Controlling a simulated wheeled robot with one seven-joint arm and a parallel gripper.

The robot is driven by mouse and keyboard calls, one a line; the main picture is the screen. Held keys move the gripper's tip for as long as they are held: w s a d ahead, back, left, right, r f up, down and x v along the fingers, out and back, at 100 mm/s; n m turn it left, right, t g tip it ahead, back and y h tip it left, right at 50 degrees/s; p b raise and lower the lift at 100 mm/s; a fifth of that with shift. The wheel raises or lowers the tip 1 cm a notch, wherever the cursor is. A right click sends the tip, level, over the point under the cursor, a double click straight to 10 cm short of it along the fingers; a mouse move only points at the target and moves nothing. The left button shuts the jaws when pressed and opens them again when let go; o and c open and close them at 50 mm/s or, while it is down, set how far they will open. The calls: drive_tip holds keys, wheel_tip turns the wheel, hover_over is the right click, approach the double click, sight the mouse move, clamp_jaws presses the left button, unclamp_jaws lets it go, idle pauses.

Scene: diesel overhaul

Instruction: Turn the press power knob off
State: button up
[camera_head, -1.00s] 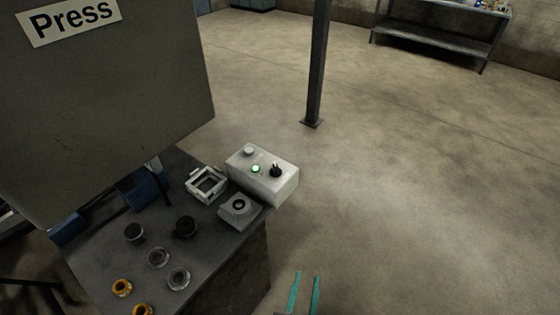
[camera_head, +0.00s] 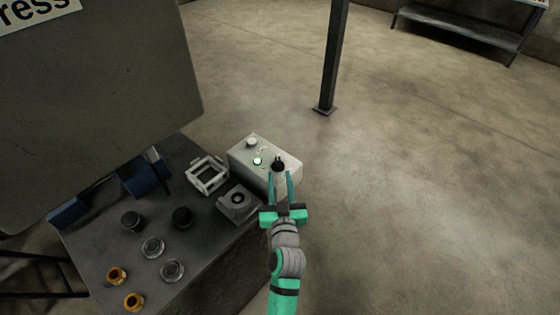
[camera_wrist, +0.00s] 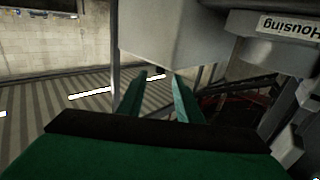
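The white press control box (camera_head: 249,158) sits at the back right corner of the dark press table in the head view. In the wrist view my gripper (camera_wrist: 159,75) shows a gap between the fingers, and the knob cannot be made out.
A square pale frame (camera_head: 207,174) and a grey block with a round hole (camera_head: 238,204) stand beside the box. Several black, clear and gold round parts lie on the press table (camera_head: 205,255). A dark post (camera_head: 334,60) stands behind. The floor to the right is clear.

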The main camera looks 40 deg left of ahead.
sight(279, 167)
drive_tip(key=x, duration=0.7)
drive_tip(key=shift+w+a, duration=0.25)
drive_tip(key=shift+c, duration=0.6)
clamp_jaws()
